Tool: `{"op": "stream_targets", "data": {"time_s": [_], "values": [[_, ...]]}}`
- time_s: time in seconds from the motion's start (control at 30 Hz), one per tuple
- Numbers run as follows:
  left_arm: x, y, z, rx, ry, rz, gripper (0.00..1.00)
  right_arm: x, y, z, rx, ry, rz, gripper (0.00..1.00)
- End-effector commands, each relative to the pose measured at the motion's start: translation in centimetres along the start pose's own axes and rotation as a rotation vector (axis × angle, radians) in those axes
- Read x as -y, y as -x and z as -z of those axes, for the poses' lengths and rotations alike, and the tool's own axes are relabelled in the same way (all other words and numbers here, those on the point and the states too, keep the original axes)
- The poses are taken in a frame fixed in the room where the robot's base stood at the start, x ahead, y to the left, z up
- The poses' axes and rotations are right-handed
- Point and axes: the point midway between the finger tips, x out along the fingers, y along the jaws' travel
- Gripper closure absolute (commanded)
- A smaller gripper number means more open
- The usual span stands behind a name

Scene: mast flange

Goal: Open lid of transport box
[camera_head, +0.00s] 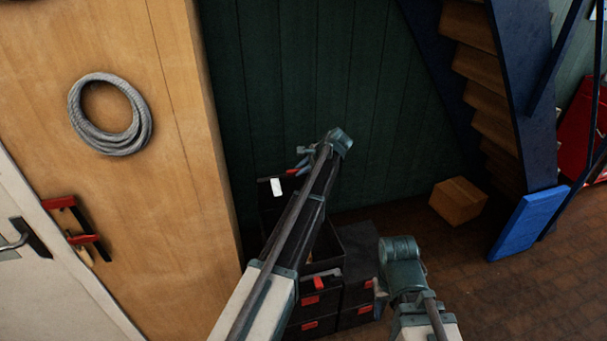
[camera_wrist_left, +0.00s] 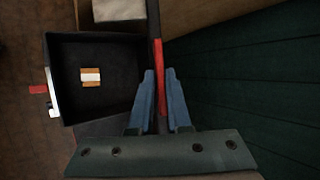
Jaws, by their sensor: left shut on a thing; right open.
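The black transport box (camera_head: 328,262) stands on a stack of dark boxes in the head view, partly hidden by my left arm. The left wrist view looks into the open box (camera_wrist_left: 108,108), where a small orange-and-white item (camera_wrist_left: 91,77) lies. Its dark lid (camera_head: 268,200) stands raised at the back, with a white label and a red strip along its upper edge. My left gripper (camera_head: 303,165) is at that edge; its blue fingers (camera_wrist_left: 161,85) are shut on the lid's red strip (camera_wrist_left: 160,65). My right gripper (camera_head: 379,286) is open and empty, to the right of the boxes.
More dark boxes with red latches (camera_head: 356,312) stand below and beside the box. A green plank wall (camera_head: 300,80) is behind, and a wooden panel with a coiled hose (camera_head: 143,130) is at left. A cardboard box (camera_head: 458,201) and blue stairs stand right. Brown floor lies free at lower right.

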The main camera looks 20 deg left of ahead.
Motion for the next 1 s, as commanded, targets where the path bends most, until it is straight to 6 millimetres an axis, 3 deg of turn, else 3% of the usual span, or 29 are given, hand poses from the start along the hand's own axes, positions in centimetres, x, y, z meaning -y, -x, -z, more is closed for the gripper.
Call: {"op": "stream_targets", "data": {"time_s": [0.2,0.67,0.7,0.8,1.0], "values": [[1.46,-0.13,0.03,0.0,0.003,0.004,1.0,-0.06,0.66,-0.04,0.0,-0.001,0.0,0.5],[1.62,-0.18,0.01,0.0,0.003,0.005,1.0,-0.07,0.69,-0.04,0.0,-0.001,0.0,0.5],[1.61,-0.18,0.01,0.0,0.003,0.005,0.78,-0.07,0.69,-0.04,0.0,-0.001,0.0,0.5],[1.58,-0.17,0.01,0.0,0.002,0.004,0.6,-0.06,0.7,-0.04,0.0,-0.001,0.0,0.5],[1.52,-0.14,0.02,0.0,0.001,0.003,0.57,-0.06,0.7,-0.04,0.0,-0.001,0.0,0.5]]}}
